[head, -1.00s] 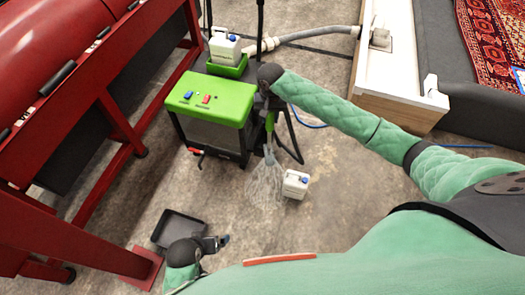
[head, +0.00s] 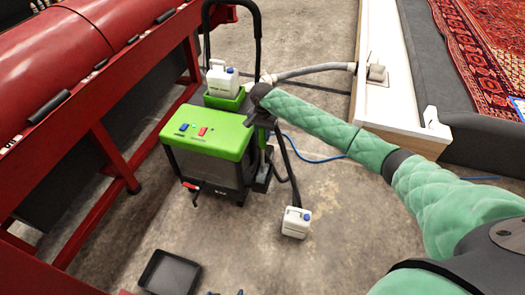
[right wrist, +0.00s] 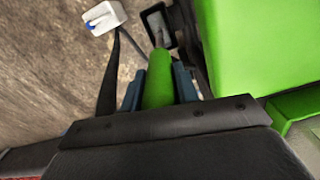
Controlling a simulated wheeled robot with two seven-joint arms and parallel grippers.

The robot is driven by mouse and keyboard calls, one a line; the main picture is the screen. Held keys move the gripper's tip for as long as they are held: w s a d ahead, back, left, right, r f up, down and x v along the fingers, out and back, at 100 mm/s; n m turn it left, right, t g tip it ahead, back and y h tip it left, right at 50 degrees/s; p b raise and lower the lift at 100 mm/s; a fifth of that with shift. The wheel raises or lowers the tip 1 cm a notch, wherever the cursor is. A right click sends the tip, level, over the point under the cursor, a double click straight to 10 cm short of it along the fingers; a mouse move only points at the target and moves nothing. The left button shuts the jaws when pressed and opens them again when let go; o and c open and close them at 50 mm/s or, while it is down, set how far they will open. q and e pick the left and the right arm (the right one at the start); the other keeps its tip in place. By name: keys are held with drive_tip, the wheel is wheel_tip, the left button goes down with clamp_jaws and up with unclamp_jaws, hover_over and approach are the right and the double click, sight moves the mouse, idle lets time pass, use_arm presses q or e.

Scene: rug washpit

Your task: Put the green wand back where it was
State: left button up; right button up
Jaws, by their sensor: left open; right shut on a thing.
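My right gripper (head: 262,118) is at the right side of the green-topped washing machine (head: 210,133). In the right wrist view it is shut on the green wand (right wrist: 158,85), whose green grip stands between the fingers. In the head view my gripper hides most of the wand. A black tube or hose slants down from near the gripper toward the floor jug; I cannot tell whether it belongs to the wand. No spray shows. My left gripper (head: 224,293) is open at the bottom edge, mostly cut off.
Another jug (head: 222,80) sits in the machine's green holder (head: 225,101). A black tray (head: 170,272) lies on the floor. A red frame (head: 110,140) flanks the left; a white ledge (head: 385,85) is at right.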

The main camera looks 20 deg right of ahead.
sight(263, 142)
drive_tip(key=shift+f, duration=2.65)
drive_tip(key=o, duration=1)
drive_tip(key=shift+f, duration=0.1)
drive_tip(key=shift+c, duration=0.2)
wheel_tip(263, 142, up, 12)
drive_tip(key=shift+r, duration=0.15)
